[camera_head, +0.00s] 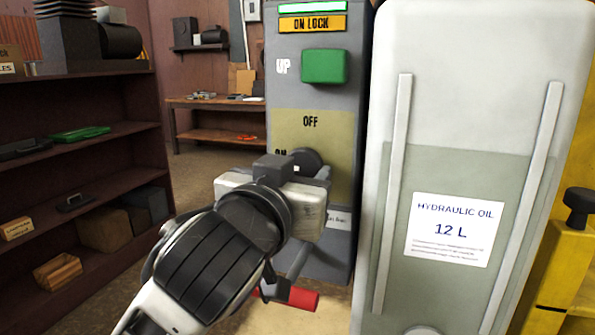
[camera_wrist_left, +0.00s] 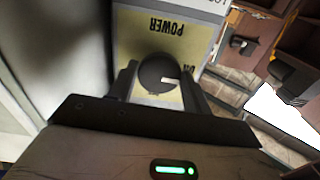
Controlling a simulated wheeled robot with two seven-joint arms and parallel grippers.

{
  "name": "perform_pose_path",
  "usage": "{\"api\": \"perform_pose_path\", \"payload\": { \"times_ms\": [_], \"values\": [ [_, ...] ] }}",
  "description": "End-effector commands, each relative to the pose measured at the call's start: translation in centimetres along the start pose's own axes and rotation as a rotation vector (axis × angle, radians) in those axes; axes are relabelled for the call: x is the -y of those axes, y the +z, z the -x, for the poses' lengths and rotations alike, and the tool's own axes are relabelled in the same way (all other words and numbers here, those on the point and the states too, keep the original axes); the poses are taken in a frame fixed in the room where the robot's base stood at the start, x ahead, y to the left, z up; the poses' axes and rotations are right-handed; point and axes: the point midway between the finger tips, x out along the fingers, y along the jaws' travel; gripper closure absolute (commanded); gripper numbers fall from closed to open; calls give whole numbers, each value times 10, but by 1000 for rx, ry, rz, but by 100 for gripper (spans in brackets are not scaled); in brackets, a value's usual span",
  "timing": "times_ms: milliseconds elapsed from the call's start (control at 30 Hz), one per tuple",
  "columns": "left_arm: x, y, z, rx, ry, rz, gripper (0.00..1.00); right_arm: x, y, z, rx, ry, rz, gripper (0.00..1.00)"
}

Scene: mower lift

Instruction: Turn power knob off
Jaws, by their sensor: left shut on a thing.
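The round dark power knob (camera_head: 306,160) sits on the tan panel of the grey control column (camera_head: 312,93), below the word OFF and beside the partly covered word ON. In the left wrist view the knob (camera_wrist_left: 157,72) lies between the two dark fingers of my left gripper (camera_wrist_left: 160,88), which is shut on it. A white mark on the knob points toward the ON label. In the head view my left gripper (camera_head: 298,170) covers the lower part of the panel. My right gripper is not in view.
A large hydraulic oil tank (camera_head: 385,230) stands close to the right of the column. Dark shelves (camera_head: 90,145) stand at the left, and a wooden workbench (camera_head: 215,103) is behind.

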Motion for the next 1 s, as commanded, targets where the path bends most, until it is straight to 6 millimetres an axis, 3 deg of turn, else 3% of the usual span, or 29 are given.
{"api": "perform_pose_path", "payload": {
  "times_ms": [267,1000],
  "values": [
    [1,-4,0,2,-1,-181,74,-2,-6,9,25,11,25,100],
    [2,-4,0,1,1,-882,74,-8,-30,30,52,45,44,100]
  ]
}}
